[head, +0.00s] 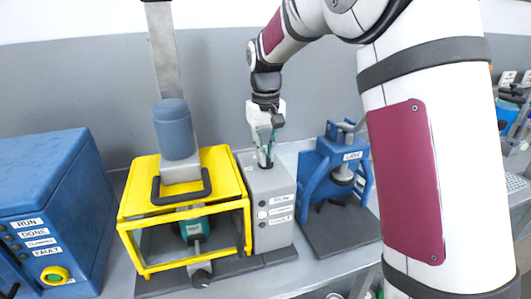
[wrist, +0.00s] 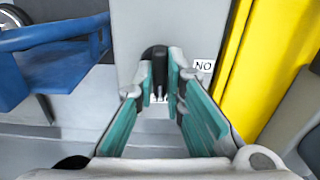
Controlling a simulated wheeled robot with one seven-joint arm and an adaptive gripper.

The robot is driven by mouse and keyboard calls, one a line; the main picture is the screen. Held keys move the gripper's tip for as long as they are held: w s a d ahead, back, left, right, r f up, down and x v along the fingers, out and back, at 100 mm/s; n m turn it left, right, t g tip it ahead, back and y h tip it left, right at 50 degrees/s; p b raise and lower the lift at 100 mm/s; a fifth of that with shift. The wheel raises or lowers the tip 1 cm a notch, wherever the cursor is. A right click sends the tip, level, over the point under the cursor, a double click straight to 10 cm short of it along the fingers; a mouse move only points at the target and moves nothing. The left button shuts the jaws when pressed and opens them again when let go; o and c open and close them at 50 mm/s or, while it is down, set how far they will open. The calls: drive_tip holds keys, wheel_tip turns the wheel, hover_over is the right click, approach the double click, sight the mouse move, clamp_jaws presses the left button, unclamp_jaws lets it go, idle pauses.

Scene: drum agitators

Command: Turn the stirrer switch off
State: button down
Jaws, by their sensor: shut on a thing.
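The grey control box (head: 267,205) stands just right of the yellow-framed stirrer unit (head: 130,213). The stirrer switch is a black lever (wrist: 157,58) on the box's top face. My gripper (head: 265,160) points down onto that top face. In the wrist view my gripper (wrist: 160,75) has its teal-padded fingers on both sides of the black lever, shut on it. A small white label (wrist: 204,66) beside the lever reads "NO" from this side. The head view hides the lever mostly behind the fingers.
A blue cabinet (head: 50,205) with RUN, DONE and FAULT labels stands at the left. A blue clamp-like device (head: 312,180) on a dark base stands close right of the grey box. The yellow frame has a black handle (head: 157,190).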

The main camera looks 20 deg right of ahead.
drive_tip(key=shift+m, duration=0.4)
drive_tip(key=c, duration=1.7)
unclamp_jaws()
drive_tip(key=shift+o, duration=0.2)
wheel_tip(320, 180, up, 12)
